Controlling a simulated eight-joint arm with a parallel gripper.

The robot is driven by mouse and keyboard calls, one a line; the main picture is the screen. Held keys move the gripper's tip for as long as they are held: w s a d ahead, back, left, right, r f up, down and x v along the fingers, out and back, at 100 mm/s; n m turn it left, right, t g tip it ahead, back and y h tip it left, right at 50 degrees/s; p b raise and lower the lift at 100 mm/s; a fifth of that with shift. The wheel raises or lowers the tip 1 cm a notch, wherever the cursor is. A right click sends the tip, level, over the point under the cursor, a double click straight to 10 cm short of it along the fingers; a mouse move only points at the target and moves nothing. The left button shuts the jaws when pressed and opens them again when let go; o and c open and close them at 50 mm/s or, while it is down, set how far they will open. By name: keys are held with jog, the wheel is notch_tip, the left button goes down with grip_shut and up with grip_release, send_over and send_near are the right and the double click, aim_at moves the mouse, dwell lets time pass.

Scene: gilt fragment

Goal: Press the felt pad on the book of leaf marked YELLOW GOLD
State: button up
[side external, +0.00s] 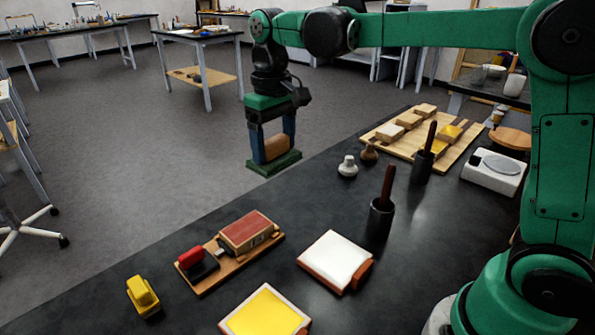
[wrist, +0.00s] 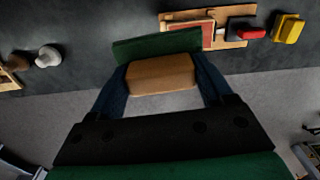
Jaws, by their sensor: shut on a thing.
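My gripper (side external: 273,146) is shut on the felt pad, a wooden block (side external: 276,148) with a wide green base (side external: 274,164). It holds the pad in the air, base down, near the far edge of the dark table. In the wrist view the pad's block (wrist: 162,74) sits between the two blue fingers. A flat pad-like book with a yellow face (side external: 265,314) lies at the front of the table. A similar one with a white face (side external: 335,259) lies behind it to the right. I cannot read any marking on either.
A wooden board (side external: 229,258) carries a red-topped block (side external: 249,230) and a red-handled piece (side external: 190,257). A yellow object (side external: 143,295) stands left of it. Dark cups (side external: 379,220) with upright handles, small knobs (side external: 347,167), a block tray (side external: 404,147) and a white scale (side external: 494,172) stand rightward.

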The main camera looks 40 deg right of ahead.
jog(key=s+a+f, duration=0.4)
jog(key=a, duration=0.4)
send_near(265, 322)
jog(key=shift+f, duration=2.5)
jog(key=shift+f, duration=0.55)
jog(key=shift+r, duration=0.1)
notch_tip(265, 322, up, 7)
